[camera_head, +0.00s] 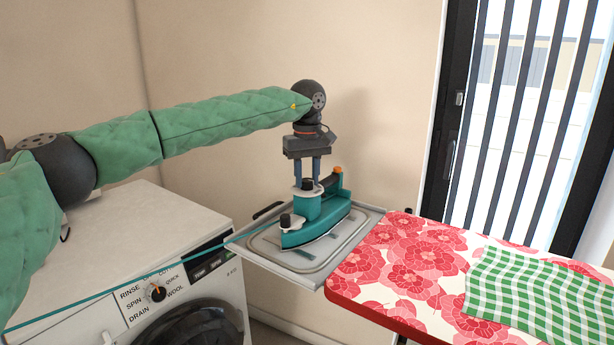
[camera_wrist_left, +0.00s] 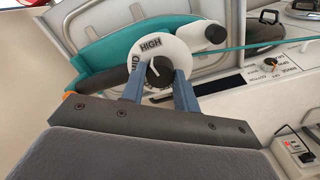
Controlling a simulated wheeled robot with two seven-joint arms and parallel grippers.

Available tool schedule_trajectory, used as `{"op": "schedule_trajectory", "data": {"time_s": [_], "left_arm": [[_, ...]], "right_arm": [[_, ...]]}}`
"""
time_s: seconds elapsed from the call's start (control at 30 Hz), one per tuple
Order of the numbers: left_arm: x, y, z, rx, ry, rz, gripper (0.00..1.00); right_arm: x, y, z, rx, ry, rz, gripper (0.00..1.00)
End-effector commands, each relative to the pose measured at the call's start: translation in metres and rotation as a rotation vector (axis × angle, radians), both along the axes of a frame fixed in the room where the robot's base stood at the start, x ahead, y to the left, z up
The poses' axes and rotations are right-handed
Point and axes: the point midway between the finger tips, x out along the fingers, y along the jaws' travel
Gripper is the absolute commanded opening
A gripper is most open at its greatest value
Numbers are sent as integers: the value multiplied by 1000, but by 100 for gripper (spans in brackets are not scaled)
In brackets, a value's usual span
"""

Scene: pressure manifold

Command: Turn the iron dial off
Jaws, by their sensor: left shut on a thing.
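A teal iron (camera_head: 318,218) rests on the metal tray at the end of the ironing board. Its dial (camera_head: 307,184) is on top. In the left wrist view the dial (camera_wrist_left: 159,66) is a black knob on a white disc, with "HIGH" readable at the top edge. My left gripper (camera_head: 307,180) points down over the iron, and its two blue fingers (camera_wrist_left: 159,88) stand on either side of the dial, shut on it. The knob's exact pointer setting is hard to read. My right gripper is not in view.
A white washing machine (camera_head: 110,250) with its own program knob (camera_head: 156,293) stands at left. The metal rest tray (camera_head: 283,262) adjoins the floral ironing board (camera_head: 400,260), which holds a green checked cloth (camera_head: 535,295). A teal cord (camera_head: 130,294) runs left from the iron.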

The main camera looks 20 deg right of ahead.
Motion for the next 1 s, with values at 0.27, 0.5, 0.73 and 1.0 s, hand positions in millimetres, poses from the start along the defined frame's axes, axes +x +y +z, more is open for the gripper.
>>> {"op": "schedule_trajectory", "data": {"time_s": [0.27, 0.5, 0.73, 1.0], "left_arm": [[0, 0, 0, 0, 0, 256, 8], [0, 0, 0, 0, 0, 484, 8], [0, 0, 0, -1, 0, 703, 8], [0, 0, 0, -1, 0, 959, 8]], "right_arm": [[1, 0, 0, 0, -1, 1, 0], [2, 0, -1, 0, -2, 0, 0], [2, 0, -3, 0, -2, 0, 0], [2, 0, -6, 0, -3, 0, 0]]}}
